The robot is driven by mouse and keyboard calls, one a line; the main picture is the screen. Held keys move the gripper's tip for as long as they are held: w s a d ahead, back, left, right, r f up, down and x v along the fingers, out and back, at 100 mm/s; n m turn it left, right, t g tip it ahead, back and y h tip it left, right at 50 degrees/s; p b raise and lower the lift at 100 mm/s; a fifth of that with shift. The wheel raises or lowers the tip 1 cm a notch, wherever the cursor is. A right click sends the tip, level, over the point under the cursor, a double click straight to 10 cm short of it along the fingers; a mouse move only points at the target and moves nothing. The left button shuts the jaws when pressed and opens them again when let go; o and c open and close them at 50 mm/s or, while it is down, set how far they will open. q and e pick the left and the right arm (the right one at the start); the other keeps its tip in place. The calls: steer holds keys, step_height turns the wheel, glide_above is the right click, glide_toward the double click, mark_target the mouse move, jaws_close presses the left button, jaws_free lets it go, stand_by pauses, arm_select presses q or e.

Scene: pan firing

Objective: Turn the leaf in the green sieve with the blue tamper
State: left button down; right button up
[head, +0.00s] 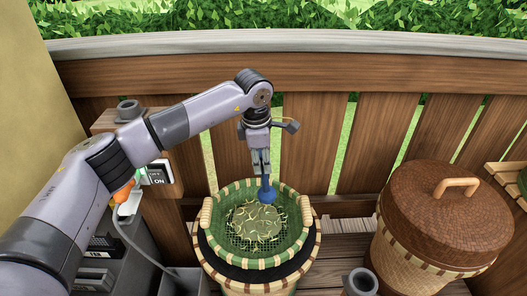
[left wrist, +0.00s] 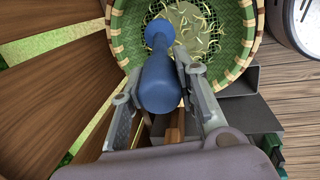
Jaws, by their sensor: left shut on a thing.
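The green sieve (head: 295,243) sits on a round woven stand with a striped rim; it also shows at the top of the left wrist view (left wrist: 136,40). The leaf (head: 257,222) lies as a tangled yellow-green heap in the middle of the sieve's mesh, and shows in the left wrist view (left wrist: 188,22). My left gripper (head: 263,176) is above the sieve's back part, shut on the blue tamper (left wrist: 158,80). The tamper's round head (head: 267,194) points down over the back edge of the leaf; I cannot tell whether it touches. My right gripper is not in view.
A lidded brown basket (head: 437,220) stands to the right of the sieve. A wooden fence (head: 310,150) runs close behind. A grey unit with an ON switch (head: 159,176) is at the left. A grey cylinder top (head: 361,283) is at the front.

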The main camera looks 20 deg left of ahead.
arm_select(q)
steer(key=n, duration=0.1)
steer(key=w+n, duration=0.2)
steer(key=shift+w+r+y, duration=0.1)
steer(key=shift+r+y, duration=0.15)
steer(key=shift+y, duration=0.05)
steer(key=shift+a, duration=0.1)
